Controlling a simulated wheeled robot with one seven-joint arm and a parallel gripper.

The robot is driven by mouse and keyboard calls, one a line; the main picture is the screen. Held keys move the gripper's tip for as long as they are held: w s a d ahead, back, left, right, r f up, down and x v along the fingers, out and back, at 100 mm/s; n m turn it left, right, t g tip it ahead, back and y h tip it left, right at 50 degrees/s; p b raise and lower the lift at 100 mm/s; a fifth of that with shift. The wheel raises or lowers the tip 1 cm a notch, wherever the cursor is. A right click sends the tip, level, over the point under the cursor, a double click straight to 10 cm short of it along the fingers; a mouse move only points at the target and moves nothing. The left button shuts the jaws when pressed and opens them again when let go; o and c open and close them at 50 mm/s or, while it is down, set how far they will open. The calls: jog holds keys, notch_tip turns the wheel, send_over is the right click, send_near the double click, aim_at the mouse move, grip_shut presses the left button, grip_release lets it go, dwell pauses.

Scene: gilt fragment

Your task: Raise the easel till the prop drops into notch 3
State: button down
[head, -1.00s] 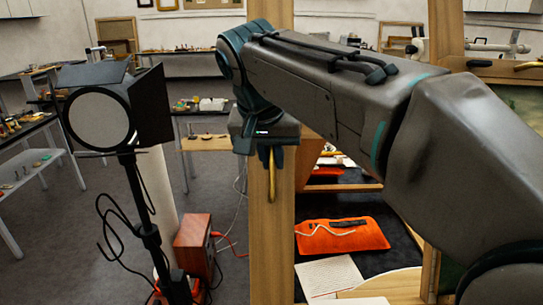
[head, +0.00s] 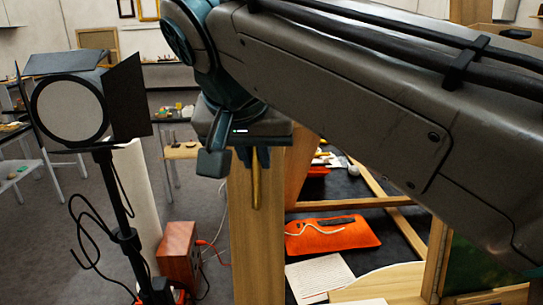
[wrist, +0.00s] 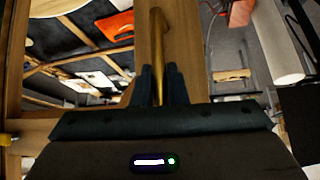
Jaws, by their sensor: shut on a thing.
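The easel shows as thick wooden posts and rails, with an upright post (head: 257,245) in front of me in the head view. The same wood runs up beside the rod in the wrist view (wrist: 140,45). My gripper (head: 248,155) is at this post, with its fingers (wrist: 160,88) shut on a slim brass rod (wrist: 157,40). The rod's lower end (head: 256,185) hangs below the fingers in the head view. My arm covers the upper easel. I cannot make out the prop or its notches.
A black studio lamp (head: 70,108) on a stand is at the left, with loose cables. A red-brown box (head: 179,255) stands near its foot. An orange pouch (head: 333,236) and a written sheet (head: 319,276) lie on a dark surface at right. Tables stand behind.

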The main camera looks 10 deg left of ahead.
jog(key=c, duration=1.5)
grip_release()
jog(key=shift+s, duration=0.15)
jog(key=shift+o, duration=0.2)
jog(key=shift+s, duration=0.2)
jog(key=shift+w, duration=0.1)
jog(key=shift+r, duration=0.1)
jog(key=p+v, duration=0.1)
jog(key=v, duration=1.2)
jog(key=shift+s+r, duration=0.25)
jog(key=shift+r, duration=0.05)
jog(key=shift+c, duration=0.2)
